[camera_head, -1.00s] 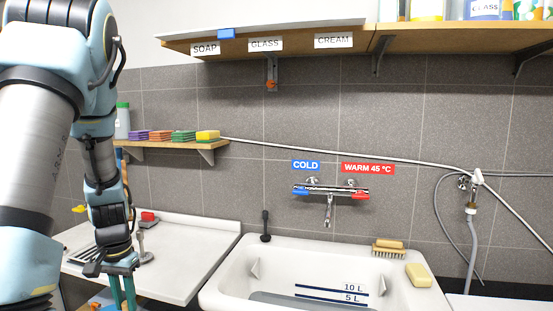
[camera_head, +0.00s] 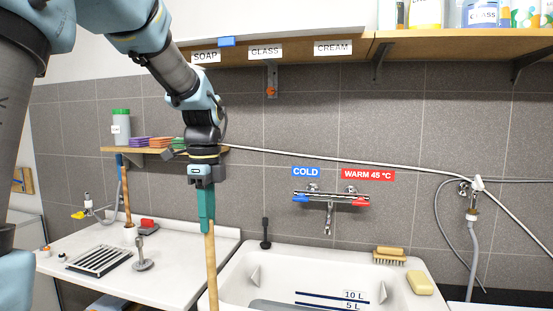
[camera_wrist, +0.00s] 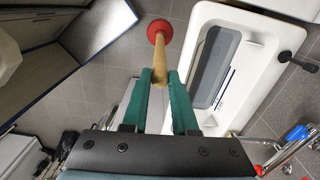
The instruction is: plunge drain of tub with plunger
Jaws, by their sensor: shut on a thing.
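My gripper (camera_head: 206,218) is shut on the wooden handle of the plunger (camera_head: 211,268), which hangs nearly upright in front of the left counter. In the wrist view my green fingers (camera_wrist: 161,90) flank the handle, and the plunger's red cup (camera_wrist: 159,28) shows at its far end. The cup is left of the tub and over the tiled floor in that view, apart from the tub. The white tub (camera_head: 418,262) stands to the right of my gripper; it also shows in the wrist view (camera_wrist: 262,65). I cannot make out its drain.
A counter (camera_head: 185,270) with a metal grate (camera_head: 100,260) lies to the left. A yellow soap bar (camera_head: 419,283) and a brush (camera_head: 389,256) sit on the tub's rear rim. A black upright fitting (camera_head: 266,235) is at its back left. The mixer tap (camera_head: 330,197) is above it.

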